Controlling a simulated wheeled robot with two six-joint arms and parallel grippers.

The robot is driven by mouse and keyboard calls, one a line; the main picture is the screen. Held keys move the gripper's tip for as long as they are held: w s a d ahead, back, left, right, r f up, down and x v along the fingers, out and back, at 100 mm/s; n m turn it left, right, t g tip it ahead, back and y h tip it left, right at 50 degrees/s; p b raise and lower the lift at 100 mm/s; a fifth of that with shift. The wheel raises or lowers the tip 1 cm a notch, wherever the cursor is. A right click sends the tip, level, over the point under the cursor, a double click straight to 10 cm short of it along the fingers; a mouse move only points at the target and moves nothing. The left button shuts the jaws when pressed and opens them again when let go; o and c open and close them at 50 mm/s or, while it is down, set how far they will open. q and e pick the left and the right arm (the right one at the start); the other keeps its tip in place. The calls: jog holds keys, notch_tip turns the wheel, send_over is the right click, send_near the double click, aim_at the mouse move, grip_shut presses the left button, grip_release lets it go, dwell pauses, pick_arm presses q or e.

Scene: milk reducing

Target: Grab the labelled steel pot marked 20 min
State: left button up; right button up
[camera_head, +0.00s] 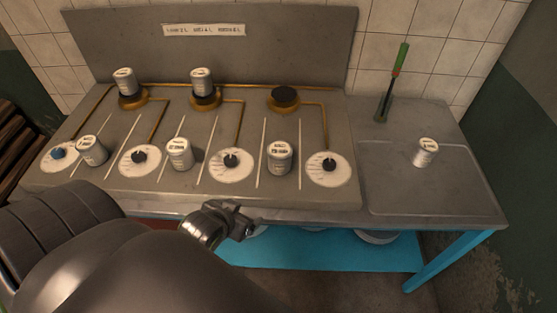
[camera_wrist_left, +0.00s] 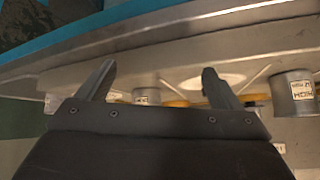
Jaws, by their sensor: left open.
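Several small steel pots with white labels show in the head view; the print is too small to tell which reads 20 min. Three stand along the front of the stove: a left pot (camera_head: 91,150), a middle pot (camera_head: 180,153) and a right pot (camera_head: 280,157). Two more, a left rear pot (camera_head: 124,80) and a right rear pot (camera_head: 201,82), sit on burners. Another pot (camera_head: 425,151) stands on the right counter. My left gripper (camera_head: 240,219) is open and empty by the stove's front edge; its spread fingers (camera_wrist_left: 158,70) show in the left wrist view. A labelled pot (camera_wrist_left: 293,92) is right of them. My right gripper is out of view.
The third burner (camera_head: 284,99) is empty. A green-handled tool (camera_head: 397,75) stands upright at the back right. The right counter is mostly clear.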

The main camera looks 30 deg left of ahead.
pick_arm(q)
jog(key=w+d+r+t, duration=0.1)
jog(key=w+r+t, duration=0.45)
jog(key=r, duration=0.45)
jog(key=p, duration=0.2)
send_near(282, 148)
jog(key=shift+n, duration=0.3)
jog(key=x, duration=0.6)
jog(key=shift+a+f, duration=0.1)
jog(key=shift+f, duration=0.05)
jog(key=shift+w+a+f, duration=0.15)
jog(key=shift+w+f, duration=0.1)
jog(key=shift+w, duration=0.4)
jog(key=shift+f+g+p+x, duration=0.2)
jog(key=shift+g+p+x, duration=0.1)
jog(key=shift+x, duration=1.65)
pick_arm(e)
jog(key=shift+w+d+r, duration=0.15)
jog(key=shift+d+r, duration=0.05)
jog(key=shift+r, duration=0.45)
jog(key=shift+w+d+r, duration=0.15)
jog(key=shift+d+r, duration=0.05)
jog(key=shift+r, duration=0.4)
pick_arm(q)
jog(key=shift+s, duration=0.15)
jog(key=shift+c, duration=0.5)
jog(key=c, duration=1.1)
